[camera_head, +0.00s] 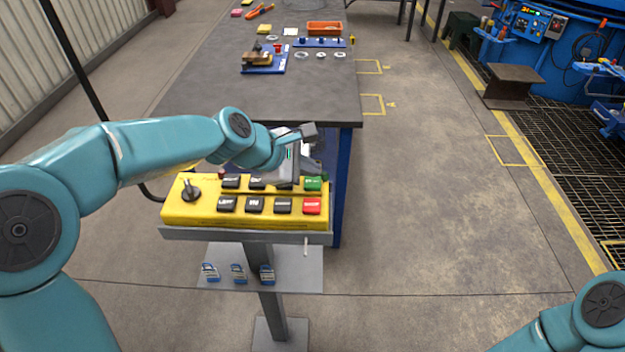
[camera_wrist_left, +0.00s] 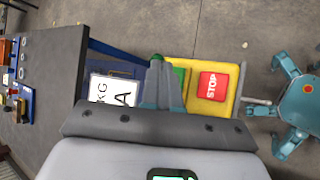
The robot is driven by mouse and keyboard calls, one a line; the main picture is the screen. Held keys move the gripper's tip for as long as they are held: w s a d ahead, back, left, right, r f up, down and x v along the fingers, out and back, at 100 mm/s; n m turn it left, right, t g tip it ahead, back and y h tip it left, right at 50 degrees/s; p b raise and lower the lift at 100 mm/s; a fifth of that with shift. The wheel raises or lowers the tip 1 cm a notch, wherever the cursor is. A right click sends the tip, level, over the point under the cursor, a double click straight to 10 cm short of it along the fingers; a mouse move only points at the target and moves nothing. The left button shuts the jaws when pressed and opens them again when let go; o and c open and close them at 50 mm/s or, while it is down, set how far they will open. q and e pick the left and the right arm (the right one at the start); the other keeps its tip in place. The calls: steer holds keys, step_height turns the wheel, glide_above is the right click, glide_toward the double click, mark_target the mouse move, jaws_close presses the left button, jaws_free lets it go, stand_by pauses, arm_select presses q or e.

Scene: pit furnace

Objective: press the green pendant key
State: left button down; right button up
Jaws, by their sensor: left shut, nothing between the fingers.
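The yellow pendant box (camera_head: 185,211) sits on a stand in front of the workbench. Its green key (camera_head: 313,184) is at the upper right corner, above the red STOP key (camera_head: 312,206). In the left wrist view the green key (camera_wrist_left: 179,76) is partly hidden behind my fingers, and the red STOP key (camera_wrist_left: 212,86) is clear to its right. My left gripper (camera_head: 289,183) is shut and empty, fingers pointing down over the box, close to the green key. Its fingertips (camera_wrist_left: 157,60) overlap the key's edge in the wrist view; contact cannot be told. My right gripper is out of view.
Black keys (camera_head: 255,205) and a black knob (camera_head: 190,188) share the box. The grey workbench (camera_head: 220,90) behind holds blue fixtures and an orange tray (camera_head: 324,28). Open floor lies to the right.

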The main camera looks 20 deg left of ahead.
mark_target(309, 184)
arm_select(q)
steer(key=shift+f, duration=0.15)
steer(key=shift+f, duration=0.3)
steer(key=shift+f+b, duration=0.5)
steer(key=shift+b, duration=0.1)
stand_by(0.5)
stand_by(0.4)
steer(key=shift+r+p, duration=0.95)
step_height(309, 184, up, 5)
steer(key=p, duration=0.5)
steer(key=shift+r, duration=0.1)
